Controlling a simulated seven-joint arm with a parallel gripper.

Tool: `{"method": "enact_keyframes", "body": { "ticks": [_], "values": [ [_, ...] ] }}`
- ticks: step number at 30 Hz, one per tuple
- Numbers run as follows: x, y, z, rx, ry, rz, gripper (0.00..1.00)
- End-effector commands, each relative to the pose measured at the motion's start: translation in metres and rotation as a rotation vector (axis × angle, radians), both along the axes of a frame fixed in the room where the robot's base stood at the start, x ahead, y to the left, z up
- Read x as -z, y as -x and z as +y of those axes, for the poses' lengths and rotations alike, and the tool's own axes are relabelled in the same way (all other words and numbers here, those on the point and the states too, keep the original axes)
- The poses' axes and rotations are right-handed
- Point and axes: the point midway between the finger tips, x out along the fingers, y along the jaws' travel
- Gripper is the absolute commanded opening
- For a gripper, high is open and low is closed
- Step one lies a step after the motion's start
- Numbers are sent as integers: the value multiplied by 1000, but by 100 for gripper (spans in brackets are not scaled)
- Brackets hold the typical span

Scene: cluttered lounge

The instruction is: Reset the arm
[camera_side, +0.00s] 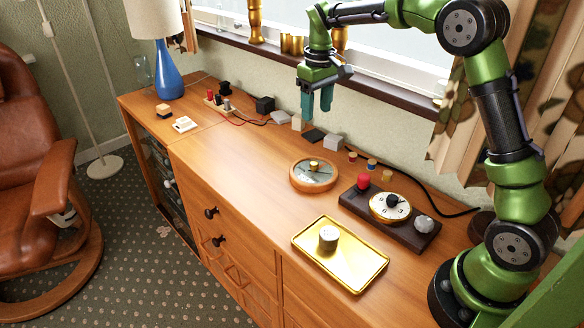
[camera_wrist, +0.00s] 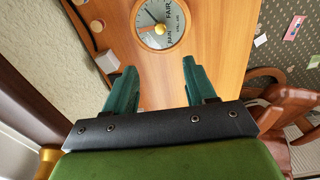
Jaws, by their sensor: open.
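My gripper (camera_side: 317,101) hangs above the back part of the wooden sideboard, near the window sill, with its fingers pointing down. In the wrist view my gripper (camera_wrist: 155,82) shows two teal fingers spread apart with nothing between them. A round wooden-rimmed dial (camera_side: 312,186) lies on the sideboard below and in front of my gripper, with a small gold piece on it. The same dial also shows at the top of the wrist view (camera_wrist: 177,14).
Small blocks and cables line the back by the wall. A blue lamp (camera_side: 168,70) stands far left. The sideboard's (camera_side: 235,165) middle is clear.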

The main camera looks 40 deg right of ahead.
Motion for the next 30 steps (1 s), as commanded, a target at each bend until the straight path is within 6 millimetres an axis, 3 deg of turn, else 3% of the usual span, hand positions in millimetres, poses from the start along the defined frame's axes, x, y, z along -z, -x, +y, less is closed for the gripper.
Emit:
{"method": "enact_keyframes", "body": {
  "ticks": [2,8,15,21,25,30],
  "values": [
    [9,12,5,44,-14,-2,56],
    [-12,61,31,162,-67,-113,56],
    [-37,141,65,285,-159,-288,56],
    [-40,205,87,345,-236,-430,56],
    [-39,233,94,342,-269,-498,56],
    [-47,247,98,324,-285,-557,56]
  ]
}}
